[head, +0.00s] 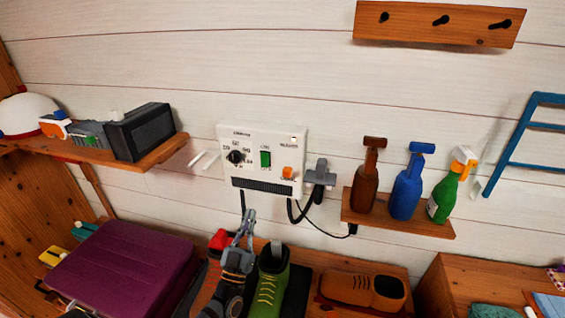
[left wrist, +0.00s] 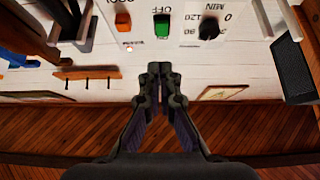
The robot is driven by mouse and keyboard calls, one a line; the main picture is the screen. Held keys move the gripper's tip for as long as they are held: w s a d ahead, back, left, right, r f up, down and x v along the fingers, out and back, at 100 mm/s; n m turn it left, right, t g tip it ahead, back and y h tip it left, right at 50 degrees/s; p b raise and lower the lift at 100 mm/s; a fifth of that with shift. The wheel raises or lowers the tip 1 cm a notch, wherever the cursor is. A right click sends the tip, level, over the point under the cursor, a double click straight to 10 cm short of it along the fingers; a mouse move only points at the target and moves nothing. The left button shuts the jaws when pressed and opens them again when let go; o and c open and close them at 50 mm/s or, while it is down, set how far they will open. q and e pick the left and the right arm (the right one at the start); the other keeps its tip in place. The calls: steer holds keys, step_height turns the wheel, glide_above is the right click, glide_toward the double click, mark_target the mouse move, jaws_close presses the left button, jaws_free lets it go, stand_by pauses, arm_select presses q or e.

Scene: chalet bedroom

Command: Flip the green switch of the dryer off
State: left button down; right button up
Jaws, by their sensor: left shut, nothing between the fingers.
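The dryer's white control panel (head: 273,190) is on the plank wall at the centre of the head view. Its green switch (head: 265,158) sits mid-panel, between a black dial (head: 236,157) and an orange switch (head: 287,172). I cannot tell which way the green switch is tipped. My left gripper (head: 248,214) is shut and empty, below the panel and apart from it, in front of the boots. In the left wrist view, which is upside down, the green switch (left wrist: 162,25) shows just above the closed fingertips (left wrist: 160,70). My right gripper is not in view.
A grey plug (head: 320,172) with black cables is at the panel's right side. Several shoes, including a green boot (head: 270,280), stand below. A shelf with bottles (head: 407,190) is right; a purple suitcase (head: 125,265) is left. The wall above the panel is clear.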

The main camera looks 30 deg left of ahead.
mark_target(265, 161)
arm_select(q)
steer(key=p+x, duration=0.1)
steer(key=x, duration=0.5)
steer(key=p+x, duration=0.2)
steer(key=x, duration=0.5)
steer(key=shift+w+a+f+p, duration=0.1)
steer(key=shift+w+f+p, duration=0.05)
steer(key=shift+w+p, duration=0.2)
steer(key=shift+w, duration=0.25)
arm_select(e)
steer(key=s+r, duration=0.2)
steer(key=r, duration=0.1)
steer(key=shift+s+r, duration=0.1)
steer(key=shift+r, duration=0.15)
